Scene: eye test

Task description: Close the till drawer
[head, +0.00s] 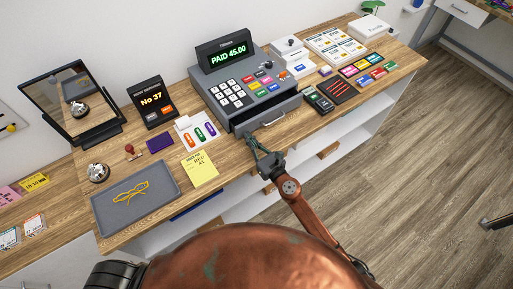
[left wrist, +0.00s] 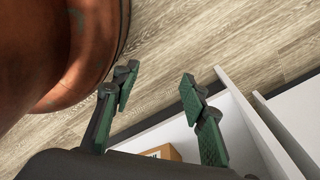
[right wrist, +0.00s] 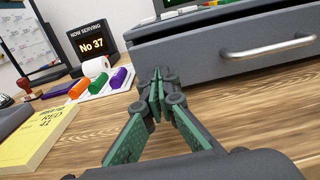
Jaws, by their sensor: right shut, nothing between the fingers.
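The grey till (head: 245,85) stands on the wooden counter, its display reading PAID 45.00. Its drawer (head: 270,121) sticks out at the front below the keys. In the right wrist view the drawer front (right wrist: 190,58) with its silver bar handle (right wrist: 268,46) is at the upper right. My right gripper (head: 256,146) is shut and empty, just in front of the drawer's left end and low over the counter edge. Its fingertips (right wrist: 158,88) point towards the drawer's left side; contact cannot be told. My left gripper (left wrist: 158,90) is open and empty, seen only in the left wrist view.
Left of the till are a No 37 display (head: 152,103), a yellow note pad (head: 200,171), a grey tray (head: 125,215) with glasses, and a bell (head: 98,172). A card terminal (head: 318,98) stands to the right. White shelves (head: 290,183) lie below the counter.

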